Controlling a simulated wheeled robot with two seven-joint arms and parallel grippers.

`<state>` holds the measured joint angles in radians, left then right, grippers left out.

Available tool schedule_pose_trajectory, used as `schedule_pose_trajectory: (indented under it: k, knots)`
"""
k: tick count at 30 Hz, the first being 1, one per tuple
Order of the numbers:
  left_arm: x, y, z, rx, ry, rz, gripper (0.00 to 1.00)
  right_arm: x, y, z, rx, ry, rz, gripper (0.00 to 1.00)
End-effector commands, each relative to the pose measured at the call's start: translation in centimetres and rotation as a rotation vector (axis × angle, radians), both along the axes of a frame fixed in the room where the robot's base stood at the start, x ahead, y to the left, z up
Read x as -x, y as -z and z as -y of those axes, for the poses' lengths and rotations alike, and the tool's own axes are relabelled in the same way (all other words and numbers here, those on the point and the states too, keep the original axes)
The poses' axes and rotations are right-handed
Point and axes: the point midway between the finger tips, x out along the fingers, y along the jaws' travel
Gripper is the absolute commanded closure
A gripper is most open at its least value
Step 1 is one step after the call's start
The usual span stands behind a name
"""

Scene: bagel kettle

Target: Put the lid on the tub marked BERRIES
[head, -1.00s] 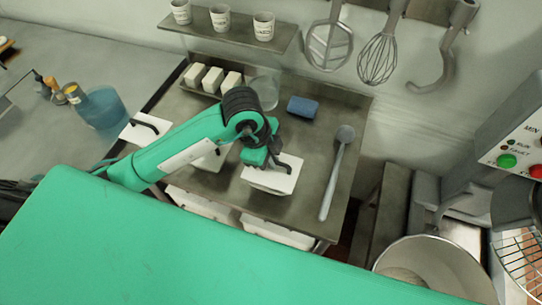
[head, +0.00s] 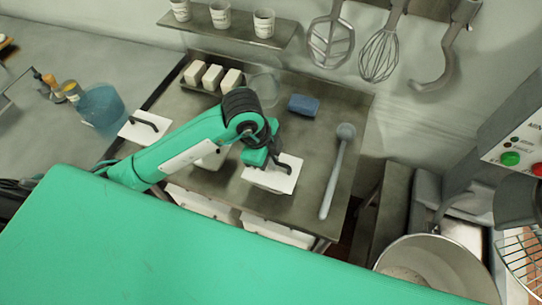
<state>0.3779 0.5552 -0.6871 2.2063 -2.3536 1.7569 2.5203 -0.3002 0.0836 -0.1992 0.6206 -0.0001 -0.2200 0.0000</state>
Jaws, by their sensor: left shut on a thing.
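My left gripper (head: 268,160) is shut on the black handle of a square white lid (head: 287,181). The lid sits on or just above a white tub on the steel table, at the middle of the head view; I cannot tell whether it is fully seated. The tub is mostly hidden under the lid, and no BERRIES marking is readable. A second white lid (head: 135,133) with a black handle lies at the table's left edge. Another white piece (head: 213,160) is partly hidden behind my left arm. My right gripper is not in view.
On the steel table (head: 310,145), a blue sponge (head: 303,105) and a long grey ladle (head: 336,175) lie right of the gripper. White blocks (head: 212,77) and a clear container (head: 264,88) stand behind. A mixer bowl (head: 435,265) is at lower right.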

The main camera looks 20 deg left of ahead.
Motion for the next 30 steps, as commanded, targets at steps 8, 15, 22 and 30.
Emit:
schedule_pose_trajectory:
  k: [8, 15, 22, 30]
  knots:
    - [0.01, 0.16, 0.02, 0.0, 0.0, 0.0, 1.0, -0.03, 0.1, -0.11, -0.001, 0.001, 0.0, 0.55]
    - [0.01, 0.42, 0.02, 0.0, 0.0, 0.0, 1.0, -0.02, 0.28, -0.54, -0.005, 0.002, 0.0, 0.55]
    - [0.01, 0.96, 0.02, 0.0, 0.001, -0.001, 1.0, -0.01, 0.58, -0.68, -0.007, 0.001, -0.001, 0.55]
    - [0.0, 0.95, 0.03, 0.0, 0.0, 0.0, 0.82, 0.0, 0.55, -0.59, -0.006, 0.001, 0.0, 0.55]
